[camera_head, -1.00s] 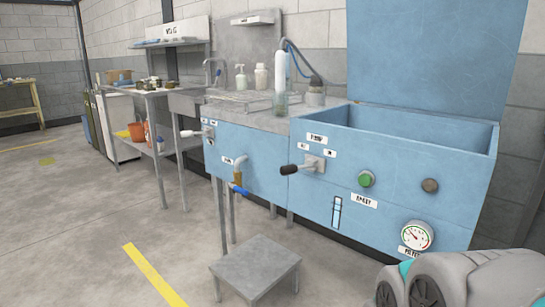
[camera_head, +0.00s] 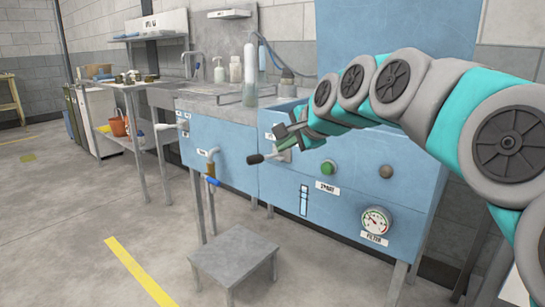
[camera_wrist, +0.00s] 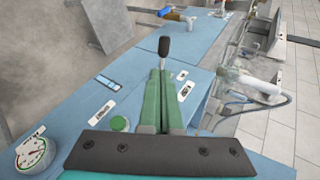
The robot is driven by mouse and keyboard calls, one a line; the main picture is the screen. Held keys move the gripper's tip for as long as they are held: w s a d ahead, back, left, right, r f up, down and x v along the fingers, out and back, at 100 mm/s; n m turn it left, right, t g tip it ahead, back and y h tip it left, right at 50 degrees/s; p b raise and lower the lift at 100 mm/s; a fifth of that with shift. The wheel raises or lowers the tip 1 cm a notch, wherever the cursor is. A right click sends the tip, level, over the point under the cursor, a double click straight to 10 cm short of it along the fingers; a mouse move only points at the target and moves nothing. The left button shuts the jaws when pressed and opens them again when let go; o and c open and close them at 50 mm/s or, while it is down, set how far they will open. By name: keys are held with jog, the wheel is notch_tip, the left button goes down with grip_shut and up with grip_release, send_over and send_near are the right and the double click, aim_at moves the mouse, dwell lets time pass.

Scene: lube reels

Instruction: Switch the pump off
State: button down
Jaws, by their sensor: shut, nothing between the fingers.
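The pump lever (camera_head: 258,158) has a black grip and sticks out from the blue front panel, its grip pointing left. Its small labels are mostly hidden behind my gripper (camera_head: 294,134). My gripper is shut and empty, close in front of the panel at the lever's base side. In the wrist view, the green fingers of my gripper (camera_wrist: 162,70) lie together. The black lever grip (camera_wrist: 164,46) shows just beyond their tips. I cannot tell whether the fingertips touch the lever.
A green button (camera_head: 327,167), a dark knob (camera_head: 386,171) and a filter gauge (camera_head: 376,220) sit right of the lever. A valve with a blue handle (camera_head: 213,181) is to the left. A grey step stool (camera_head: 234,255) stands in front. Floor left of it is clear.

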jog(key=p, duration=0.1)
send_near(255, 156)
jog(key=x, duration=0.6)
jog(key=shift+w+f, duration=0.1)
jog(key=shift+f, duration=0.5)
jog(key=shift+w+a+m+t+h+p, duration=0.45)
jog(key=shift+w+m+p, duration=0.15)
jog(key=shift+m+p, duration=0.1)
